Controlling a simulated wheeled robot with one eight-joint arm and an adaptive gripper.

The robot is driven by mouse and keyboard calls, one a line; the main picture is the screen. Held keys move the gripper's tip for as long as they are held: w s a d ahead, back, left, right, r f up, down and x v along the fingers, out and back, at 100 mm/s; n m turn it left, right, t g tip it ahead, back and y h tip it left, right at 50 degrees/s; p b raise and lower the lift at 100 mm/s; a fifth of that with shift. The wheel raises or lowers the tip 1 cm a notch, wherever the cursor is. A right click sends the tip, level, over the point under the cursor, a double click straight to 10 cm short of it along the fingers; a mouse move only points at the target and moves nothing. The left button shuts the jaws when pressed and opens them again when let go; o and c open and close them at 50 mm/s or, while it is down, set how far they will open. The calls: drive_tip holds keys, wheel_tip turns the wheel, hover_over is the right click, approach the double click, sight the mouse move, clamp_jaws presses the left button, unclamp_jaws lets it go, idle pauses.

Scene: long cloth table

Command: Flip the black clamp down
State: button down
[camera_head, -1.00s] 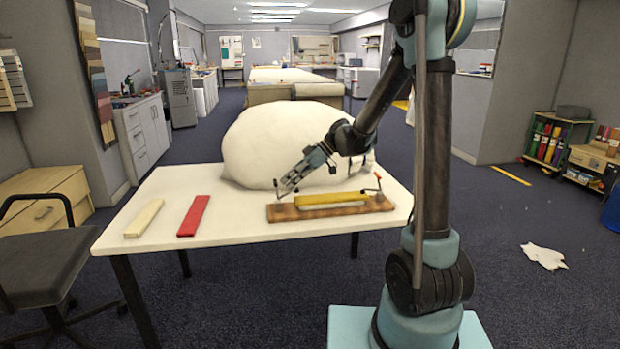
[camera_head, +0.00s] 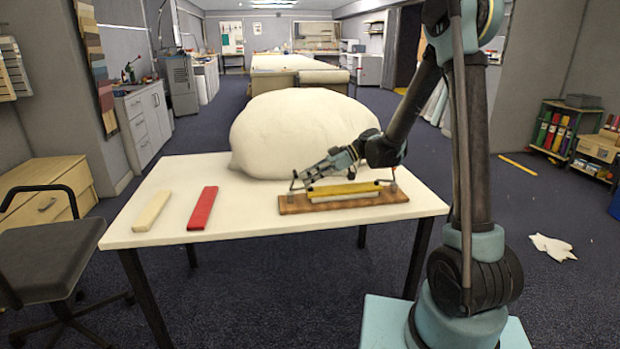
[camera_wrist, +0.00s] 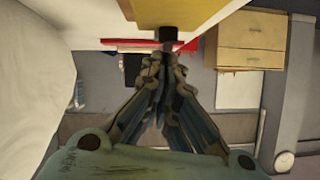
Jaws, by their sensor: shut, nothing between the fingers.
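A wooden board (camera_head: 345,204) on the white table carries a yellow bar (camera_head: 345,188) with a pale strip along its front. Thin clamps stand at the board's ends; the right one (camera_head: 393,181) is small and its angle is hard to read. My gripper (camera_head: 301,179) is shut and empty, low over the board's left end, where it partly hides the left clamp. In the wrist view a small black clamp part (camera_wrist: 168,34) lies just beyond my closed fingertips (camera_wrist: 162,56), against the yellow bar's end. I cannot tell whether the fingertips touch it.
A red bar (camera_head: 202,208) and a cream bar (camera_head: 155,210) lie on the left of the table (camera_head: 245,222). A large white sack-like mound (camera_head: 300,130) stands close behind the board.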

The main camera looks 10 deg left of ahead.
drive_tip(key=shift+d, duration=0.1)
idle(0.3)
drive_tip(key=r, duration=0.4)
drive_tip(key=shift+w+a, duration=0.25)
drive_tip(key=shift+a, duration=0.15)
drive_tip(key=v, duration=1)
drive_tip(key=shift+f, duration=0.45)
drive_tip(key=shift+w+d, duration=0.1)
drive_tip(key=s+d+f+m+t+h, duration=0.2)
drive_tip(key=s+d+f+m+h, duration=0.2)
drive_tip(key=s+d+m, duration=0.3)
drive_tip(key=s+d+f+m+t+h, duration=0.3)
drive_tip(key=s+d+m, duration=0.4)
drive_tip(key=d, duration=0.9)
drive_tip(key=s+d+f+m+t+h, duration=0.3)
drive_tip(key=s+d+m, duration=0.3)
drive_tip(key=s+d, duration=0.4)
drive_tip(key=shift+s+d+f+m+h, duration=0.2)
drive_tip(key=shift+d+f+m+h, duration=0.2)
drive_tip(key=shift+d+f+h, duration=0.55)
